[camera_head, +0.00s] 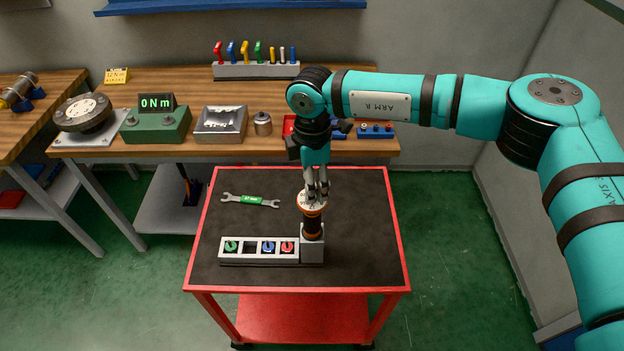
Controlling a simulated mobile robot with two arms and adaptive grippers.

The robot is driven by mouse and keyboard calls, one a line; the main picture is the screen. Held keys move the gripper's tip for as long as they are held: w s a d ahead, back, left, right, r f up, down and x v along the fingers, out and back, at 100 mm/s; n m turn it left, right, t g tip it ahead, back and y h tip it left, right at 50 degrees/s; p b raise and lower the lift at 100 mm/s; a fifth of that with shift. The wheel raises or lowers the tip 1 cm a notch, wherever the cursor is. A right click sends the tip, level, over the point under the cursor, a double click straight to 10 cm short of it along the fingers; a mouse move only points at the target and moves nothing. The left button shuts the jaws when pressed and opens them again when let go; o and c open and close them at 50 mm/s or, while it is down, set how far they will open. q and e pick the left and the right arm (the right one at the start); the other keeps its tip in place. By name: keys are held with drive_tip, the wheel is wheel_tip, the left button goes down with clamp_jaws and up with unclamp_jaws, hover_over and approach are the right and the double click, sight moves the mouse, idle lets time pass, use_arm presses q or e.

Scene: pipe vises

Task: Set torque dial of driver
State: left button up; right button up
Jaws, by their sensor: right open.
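The driver (313,222) stands upright in a grey holder block (312,251) on the cart. Its body is black and orange, with a white dial (309,203) with dark marks on top. My right gripper (317,195) points down at the dial from above. Its fingers are open, with their tips at or just above the dial's top. I cannot tell whether they touch it, and they cover part of the dial. My left gripper is not in view.
The red-rimmed cart top (362,242) also holds a socket rack (259,257) with green, blue and red pieces and one empty slot, and a double-ended wrench (251,200). The cart's right side is clear. Behind it, the wooden bench (190,87) carries a yellow note and a tool rack.

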drive_tip(key=shift+f, duration=1.1)
clamp_jaws()
